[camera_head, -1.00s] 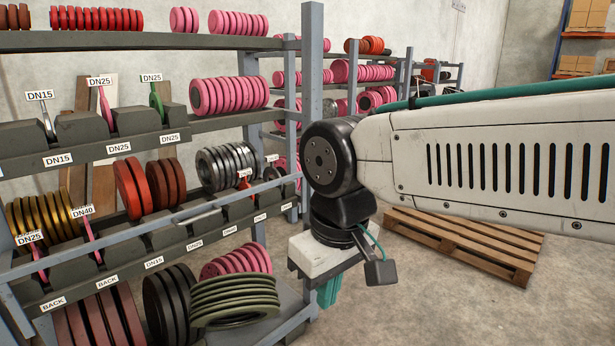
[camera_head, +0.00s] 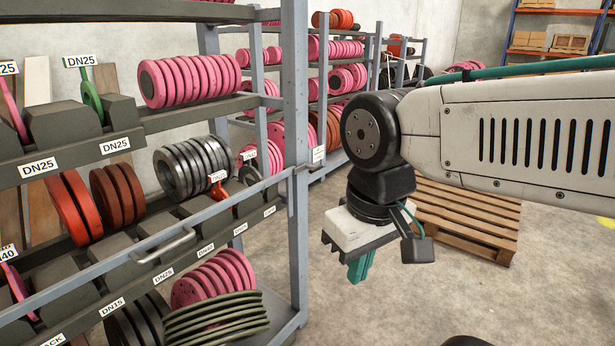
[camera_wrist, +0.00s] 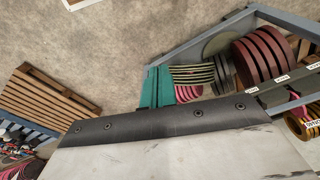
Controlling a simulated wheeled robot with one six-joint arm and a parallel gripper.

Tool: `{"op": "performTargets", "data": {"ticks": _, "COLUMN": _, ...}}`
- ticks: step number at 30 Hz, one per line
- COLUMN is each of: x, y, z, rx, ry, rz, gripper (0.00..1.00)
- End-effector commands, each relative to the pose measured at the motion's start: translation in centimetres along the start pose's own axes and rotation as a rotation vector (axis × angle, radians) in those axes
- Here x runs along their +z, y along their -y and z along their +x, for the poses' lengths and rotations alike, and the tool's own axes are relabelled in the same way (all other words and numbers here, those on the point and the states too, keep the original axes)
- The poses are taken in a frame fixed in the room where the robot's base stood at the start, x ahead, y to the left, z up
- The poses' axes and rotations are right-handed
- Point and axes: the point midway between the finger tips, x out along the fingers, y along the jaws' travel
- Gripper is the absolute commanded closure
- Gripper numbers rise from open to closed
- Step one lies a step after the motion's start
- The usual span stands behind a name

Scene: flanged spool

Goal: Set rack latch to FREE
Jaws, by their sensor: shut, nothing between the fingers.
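The steel rack (camera_head: 296,110) fills the left of the head view. A grey bar with a handle (camera_head: 166,246) runs across its lower tier and meets the front post at a small bracket (camera_head: 302,168), which may be the latch. A small white label (camera_head: 318,155) is beside it; its text is too small to read, so the latch's setting cannot be told. My gripper (camera_head: 359,268) points down in the open to the right of the post, apart from the rack. Its teal fingers are shut and empty; they also show in the wrist view (camera_wrist: 156,87).
Pink flanges (camera_head: 190,80), steel flanges (camera_head: 192,166) and green flanges (camera_head: 215,318) sit on the rack. A wooden pallet (camera_head: 465,215) lies on the floor behind my arm. Bare concrete floor (camera_head: 400,310) lies right of the rack.

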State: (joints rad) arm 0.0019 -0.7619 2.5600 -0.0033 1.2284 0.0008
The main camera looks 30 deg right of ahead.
Motion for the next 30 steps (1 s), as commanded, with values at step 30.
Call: {"op": "performTargets", "data": {"ticks": 30, "x": -36.7, "y": -6.5, "z": 7.6, "rx": -1.013, "ry": 0.261, "rz": 1.546, "gripper": 1.00}}
